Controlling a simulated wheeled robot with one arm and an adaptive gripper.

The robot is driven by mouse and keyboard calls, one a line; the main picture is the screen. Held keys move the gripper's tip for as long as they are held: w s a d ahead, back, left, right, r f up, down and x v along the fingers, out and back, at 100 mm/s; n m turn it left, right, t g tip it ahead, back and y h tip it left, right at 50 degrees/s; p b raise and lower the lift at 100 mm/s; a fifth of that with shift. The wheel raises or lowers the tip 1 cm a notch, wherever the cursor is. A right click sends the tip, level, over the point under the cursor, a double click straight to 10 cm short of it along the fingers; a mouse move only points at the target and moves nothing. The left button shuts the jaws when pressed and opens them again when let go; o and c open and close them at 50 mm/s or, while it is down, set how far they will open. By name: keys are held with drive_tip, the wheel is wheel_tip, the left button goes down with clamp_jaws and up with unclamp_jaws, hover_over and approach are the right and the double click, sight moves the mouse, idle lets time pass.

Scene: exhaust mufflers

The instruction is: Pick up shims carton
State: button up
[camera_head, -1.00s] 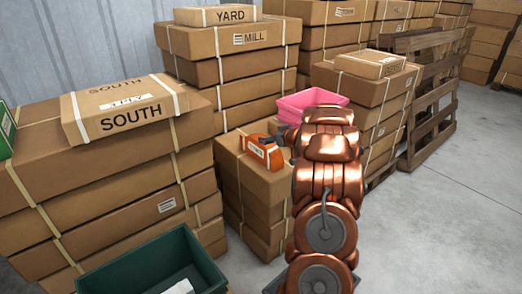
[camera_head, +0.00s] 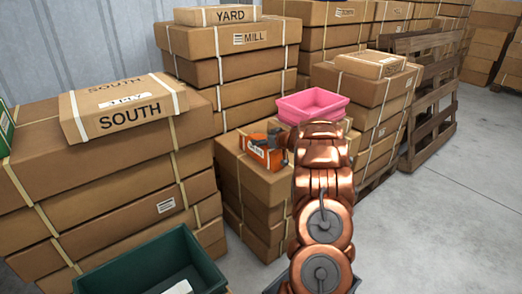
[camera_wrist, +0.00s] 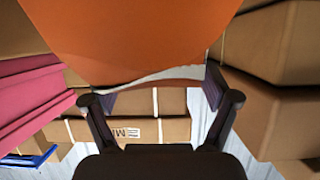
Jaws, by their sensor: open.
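An orange carton (camera_head: 257,155) with a white label lies on top of a low stack of brown cartons in the head view; the label is too small to read. In the wrist view the orange carton (camera_wrist: 130,35) fills the top, very close, with a torn-looking white edge. My gripper (camera_wrist: 160,97) is open, its two dark fingers apart with the carton's near edge in front of or between them. I cannot tell whether they touch it. In the head view my copper arm partly hides the gripper, which is at the carton's right side.
A pink bin (camera_head: 318,103) stands just behind my arm. A green bin (camera_head: 150,262) is at front left. Tall carton stacks, one topped by the SOUTH carton (camera_head: 120,110), stand left and behind. A wooden pallet (camera_head: 432,100) leans at right; the floor there is clear.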

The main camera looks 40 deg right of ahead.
drive_tip(key=shift+w+f, duration=0.15)
drive_tip(key=shift+w, duration=0.25)
drive_tip(key=shift+c, duration=0.3)
clamp_jaws()
idle(0.3)
